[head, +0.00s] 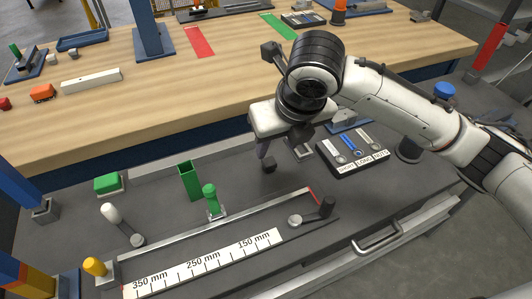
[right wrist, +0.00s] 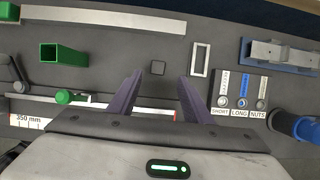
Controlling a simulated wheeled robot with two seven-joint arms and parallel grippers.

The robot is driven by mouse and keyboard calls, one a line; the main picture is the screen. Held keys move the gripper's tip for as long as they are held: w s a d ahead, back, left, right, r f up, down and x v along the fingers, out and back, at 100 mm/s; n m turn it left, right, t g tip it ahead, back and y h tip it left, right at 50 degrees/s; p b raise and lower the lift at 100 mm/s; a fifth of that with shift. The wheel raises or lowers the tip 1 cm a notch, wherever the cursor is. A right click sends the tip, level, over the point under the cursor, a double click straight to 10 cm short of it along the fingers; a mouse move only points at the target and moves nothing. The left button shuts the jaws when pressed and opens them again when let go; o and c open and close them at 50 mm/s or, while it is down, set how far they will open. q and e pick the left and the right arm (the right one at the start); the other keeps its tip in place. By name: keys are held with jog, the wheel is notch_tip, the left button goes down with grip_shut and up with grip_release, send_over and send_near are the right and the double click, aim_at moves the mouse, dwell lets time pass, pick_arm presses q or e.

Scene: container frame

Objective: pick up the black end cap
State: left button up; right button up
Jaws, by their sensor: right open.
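The black end cap (head: 268,164) is a small dark block on the grey work surface. My right gripper (head: 279,152) is above the surface near the cap, fingers pointing down. In the right wrist view my right gripper (right wrist: 160,76) is open, its two purple fingers spread with nothing between them. My left gripper is not seen.
A green square tube (head: 190,181) and a green clamp (head: 211,199) stand left of the cap. A ruler rail (head: 215,262) runs in front. A labelled tray (head: 352,155) lies to the right, with a white rectangular frame (right wrist: 200,60) beside the cap. The wooden table (head: 190,95) lies behind.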

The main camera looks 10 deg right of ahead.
aim_at(269, 161)
jog(key=x, duration=0.8)
jog(key=shift+s+a+f, duration=0.1)
jog(key=shift+s+a, duration=0.1)
jog(key=c, duration=1.1)
